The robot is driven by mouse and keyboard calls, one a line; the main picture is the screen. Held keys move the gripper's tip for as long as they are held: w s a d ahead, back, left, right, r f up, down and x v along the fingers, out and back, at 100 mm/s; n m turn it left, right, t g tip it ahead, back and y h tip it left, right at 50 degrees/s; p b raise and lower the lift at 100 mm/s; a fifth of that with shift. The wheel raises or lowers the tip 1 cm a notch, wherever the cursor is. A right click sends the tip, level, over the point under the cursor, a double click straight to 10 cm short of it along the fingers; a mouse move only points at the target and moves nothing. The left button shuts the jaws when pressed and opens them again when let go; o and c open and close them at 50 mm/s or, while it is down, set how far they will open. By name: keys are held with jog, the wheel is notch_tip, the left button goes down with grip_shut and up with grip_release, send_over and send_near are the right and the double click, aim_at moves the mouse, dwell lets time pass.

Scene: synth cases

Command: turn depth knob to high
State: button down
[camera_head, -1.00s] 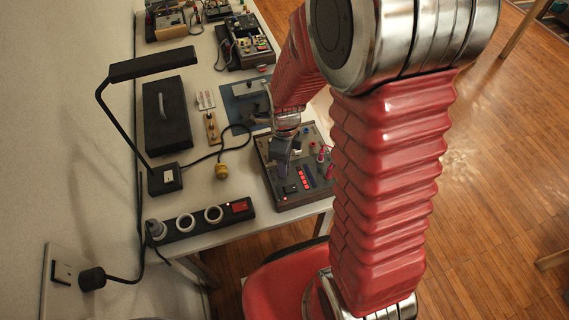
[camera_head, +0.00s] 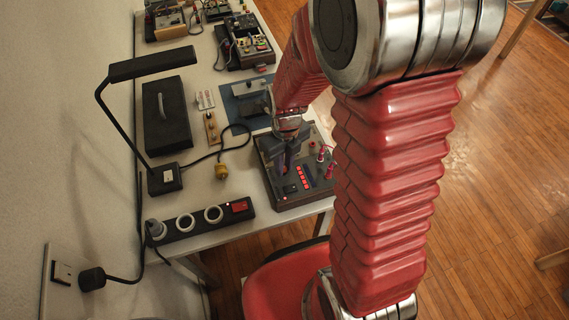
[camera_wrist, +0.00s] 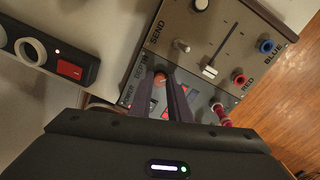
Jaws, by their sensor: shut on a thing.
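The control box (camera_head: 268,165) lies on the table in the head view, and its grey panel (camera_wrist: 205,30) fills the top middle of the wrist view. The panel carries printed labels, among them DEPTH, SEND, POWER, RED and BLUE. My gripper (camera_head: 287,165) is down at the left part of the box. In the wrist view my gripper (camera_wrist: 161,76) has its two dark fingers close together beside the DEPTH label, shut on the depth knob. The fingers hide most of the knob, so its pointer and setting cannot be read.
A red plug (camera_wrist: 221,112) is close by. A power strip (camera_head: 188,222) and lamp (camera_head: 150,66) are left of the box.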

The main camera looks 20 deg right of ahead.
aim_at(285, 167)
jog(key=shift+r, duration=0.1)
jog(key=c, duration=1.7)
grip_release()
jog(key=shift+o, duration=0.2)
notch_tip(285, 167, up, 14)
jog(key=shift+d+f, duration=0.2)
